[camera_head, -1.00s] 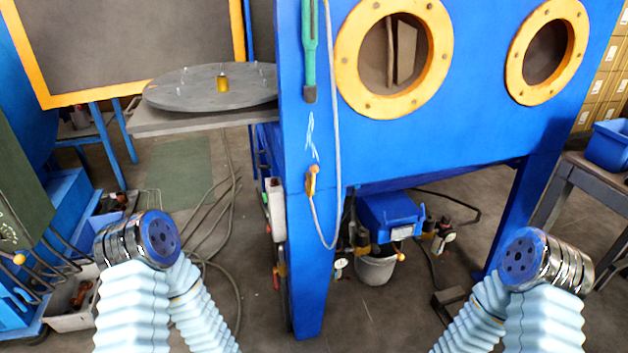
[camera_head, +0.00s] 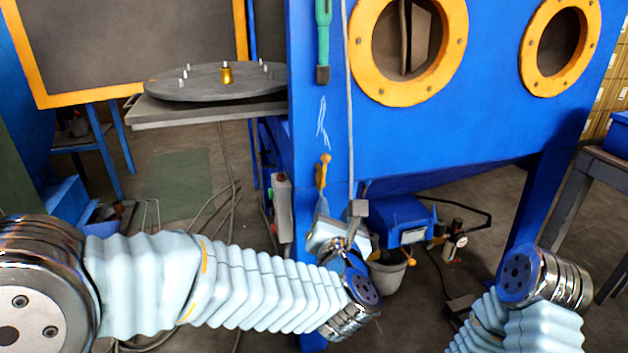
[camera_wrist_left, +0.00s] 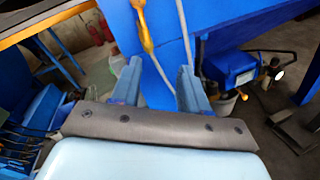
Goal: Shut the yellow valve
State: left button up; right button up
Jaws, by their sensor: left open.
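The yellow valve (camera_head: 323,172) is a small yellow-orange lever fitting on the front of the blue cabinet's left leg. In the left wrist view the yellow valve (camera_wrist_left: 143,28) appears at the top, ahead of the fingers and left of their middle. My left gripper (camera_head: 340,210) is open and empty, just below the valve in the head view and apart from it. In the left wrist view the two blue fingers of my left gripper (camera_wrist_left: 160,67) stand wide apart. My right arm shows at lower right, but its gripper is out of view.
The blue blasting cabinet (camera_head: 420,140) has two yellow-ringed ports. A grey hose (camera_head: 347,100) hangs down its front beside a green-handled tool (camera_head: 323,40). A round turntable (camera_head: 190,85) stands at left. A blue box (camera_head: 400,222) and a grey bucket (camera_head: 388,275) sit beneath the cabinet.

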aim_at(325, 165)
pick_arm(q)
notch_tip(325, 165, up, 5)
jog(key=s+n+y, duration=0.1)
jog(key=s+n, duration=0.2)
jog(key=n, duration=0.2)
jog(key=shift+t, duration=0.3)
jog(key=w, duration=0.4)
jog(key=w+a+p, duration=0.1)
jog(key=w, duration=0.4)
jog(key=w+a, duration=0.1)
jog(key=w, duration=0.3)
jog(key=shift+w+f+p, duration=0.15)
jog(key=shift+w+p, duration=0.2)
jog(key=shift+p, duration=0.05)
jog(key=shift+c, duration=0.2)
grip_shut()
